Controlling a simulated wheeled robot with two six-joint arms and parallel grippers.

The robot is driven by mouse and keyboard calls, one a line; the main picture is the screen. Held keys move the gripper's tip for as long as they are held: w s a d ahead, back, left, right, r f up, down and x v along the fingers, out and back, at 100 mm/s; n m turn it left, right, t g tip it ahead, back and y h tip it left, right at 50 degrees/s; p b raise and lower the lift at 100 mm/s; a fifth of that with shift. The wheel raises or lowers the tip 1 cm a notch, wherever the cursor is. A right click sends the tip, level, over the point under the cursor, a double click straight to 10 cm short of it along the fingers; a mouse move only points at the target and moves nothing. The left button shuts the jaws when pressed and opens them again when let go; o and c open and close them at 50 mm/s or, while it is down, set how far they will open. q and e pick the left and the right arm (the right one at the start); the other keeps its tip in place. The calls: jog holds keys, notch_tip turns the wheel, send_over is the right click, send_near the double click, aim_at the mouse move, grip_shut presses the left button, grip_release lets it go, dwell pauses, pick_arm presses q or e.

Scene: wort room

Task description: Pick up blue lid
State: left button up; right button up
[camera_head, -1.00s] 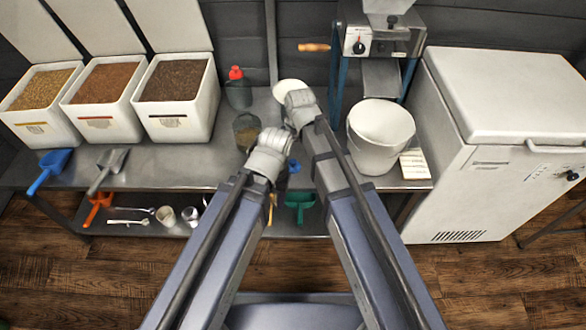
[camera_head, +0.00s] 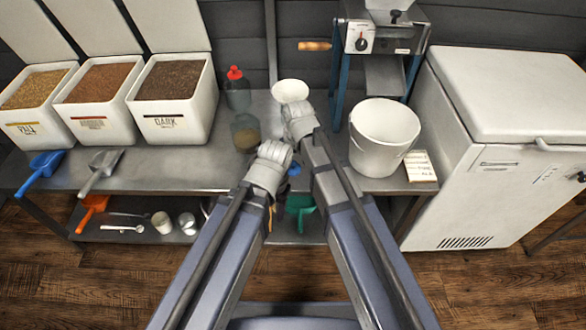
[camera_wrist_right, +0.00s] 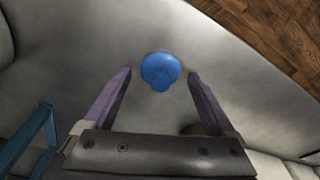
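The blue lid (camera_wrist_right: 160,70) lies on the metal worktop in the right wrist view, round with a bulge on its lower side. In the head view a small part of the blue lid (camera_head: 294,169) shows between my two arms. My right gripper (camera_wrist_right: 160,76) is open, with one finger on each side of the lid in the picture. No contact shows, and I cannot tell the height above it. In the head view my right gripper (camera_head: 299,122) is mostly hidden by its wrist. My left gripper (camera_head: 270,168) has its fingers hidden behind its own wrist.
A glass jar (camera_head: 245,135), a red-capped bottle (camera_head: 238,92) and a white bowl (camera_head: 290,90) stand near my arms. Grain bins (camera_head: 175,125) and scoops (camera_head: 101,170) are left.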

aim_at(293, 162)
jog(key=c, duration=1.2)
jog(key=shift+r, duration=0.15)
jog(key=shift+c, duration=0.2)
notch_tip(293, 162, up, 10)
jog(key=p, duration=1)
